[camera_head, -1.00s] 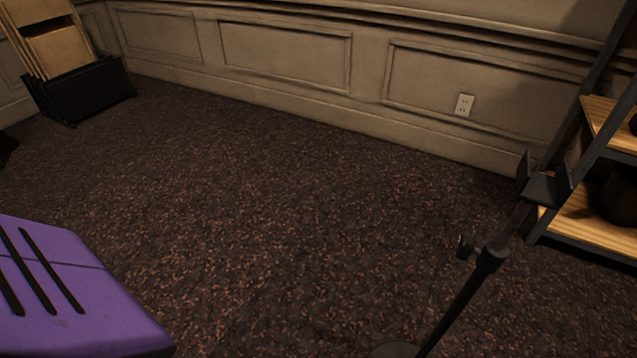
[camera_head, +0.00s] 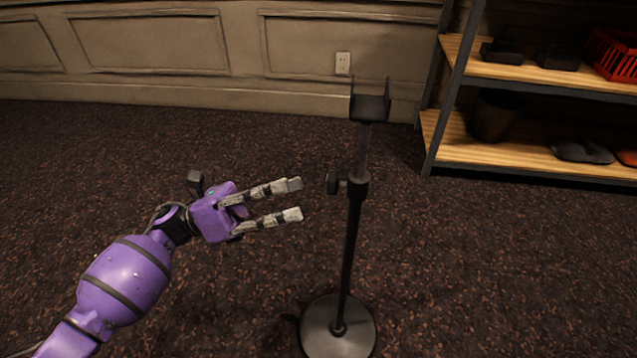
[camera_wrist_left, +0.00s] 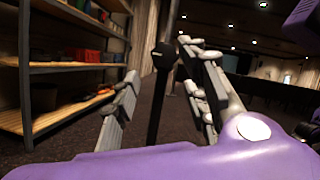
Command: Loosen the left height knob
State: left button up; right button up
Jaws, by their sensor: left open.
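A black stand (camera_head: 351,245) stands upright on a round base (camera_head: 338,330), with a U-shaped cradle (camera_head: 371,105) on top. Its dark height knob (camera_head: 333,183) sticks out to the left of the pole's collar. My left gripper (camera_head: 297,200) is open and empty, left of the knob and apart from it, with its fingers pointing toward it. In the left wrist view the stand's pole (camera_wrist_left: 156,110) shows between the open fingers (camera_wrist_left: 160,100), further off. My right gripper is not in view.
A metal shelf with wooden boards (camera_head: 500,155) stands at the back right, holding a red crate (camera_head: 612,55) and dark items. A panelled wall (camera_head: 150,45) runs along the back. The carpet (camera_head: 480,270) around the stand is clear.

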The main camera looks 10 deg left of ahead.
aim_at(332, 183)
pick_arm(q)
jog(key=x, duration=0.6)
jog(key=shift+d, duration=0.35)
jog(key=shift+r, duration=0.1)
